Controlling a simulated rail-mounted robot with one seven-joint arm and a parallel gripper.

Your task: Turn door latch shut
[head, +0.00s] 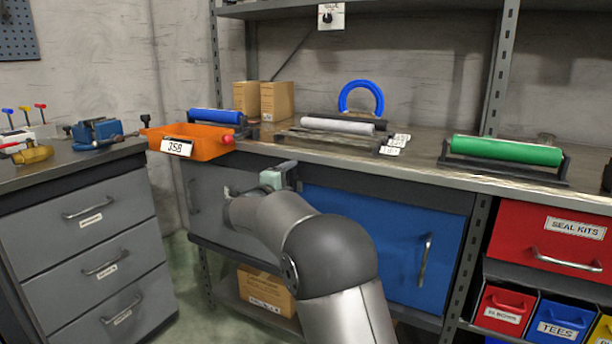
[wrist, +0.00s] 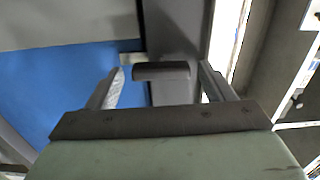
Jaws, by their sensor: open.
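A dark grey latch bar (wrist: 165,72) lies crosswise between my fingertips in the wrist view, in front of a grey upright post (wrist: 175,30). A blue door panel (wrist: 65,95) is to its left in that view. In the head view the blue door (head: 375,235) with its upright handle fills the cabinet bay under the bench. My gripper (head: 289,175) is at the door's upper left corner, and it also shows in the wrist view (wrist: 163,80). Its fingers are open, one on each side of the latch bar. I cannot tell if they touch it. My arm hides the latch in the head view.
A grey door (head: 208,200) is left of the blue one. The bench edge (head: 400,172) runs just above my gripper. An orange tray (head: 200,152) overhangs at left. A green roller (head: 505,150) lies on the bench. A carton (head: 265,290) sits on the lower shelf.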

